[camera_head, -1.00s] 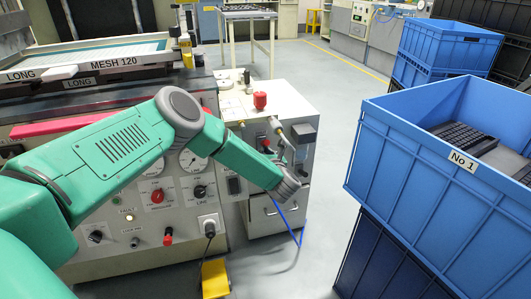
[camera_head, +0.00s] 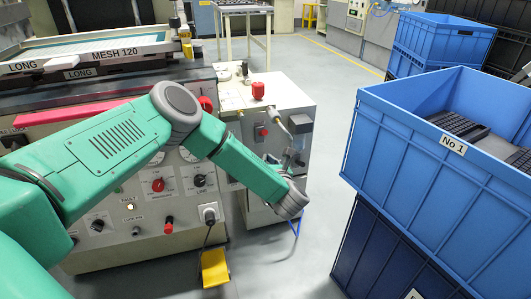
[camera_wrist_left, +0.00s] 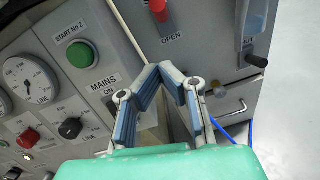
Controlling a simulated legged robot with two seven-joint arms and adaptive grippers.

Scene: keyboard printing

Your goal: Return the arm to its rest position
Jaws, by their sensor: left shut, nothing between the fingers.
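My left arm, green with grey joints, crosses the head view from the left. Its wrist (camera_head: 290,198) hangs in front of the grey cabinet at the right end of the printing machine. In the left wrist view my left gripper (camera_wrist_left: 160,74) is shut with nothing between its fingers; the two fingers meet in a peak. Behind them is the grey panel with a green start button (camera_wrist_left: 81,53) and a MAINS switch label (camera_wrist_left: 104,85). Contact with the panel cannot be told. In the head view the fingers are small and hard to make out. My right gripper is not in view.
The printing machine (camera_head: 105,215) with knobs and gauges fills the left. A blue crate marked No 1 (camera_head: 400,150) holding dark keyboards stands on a darker crate at right. A yellow pedal (camera_head: 214,268) lies on the floor. Grey floor between cabinet and crates is clear.

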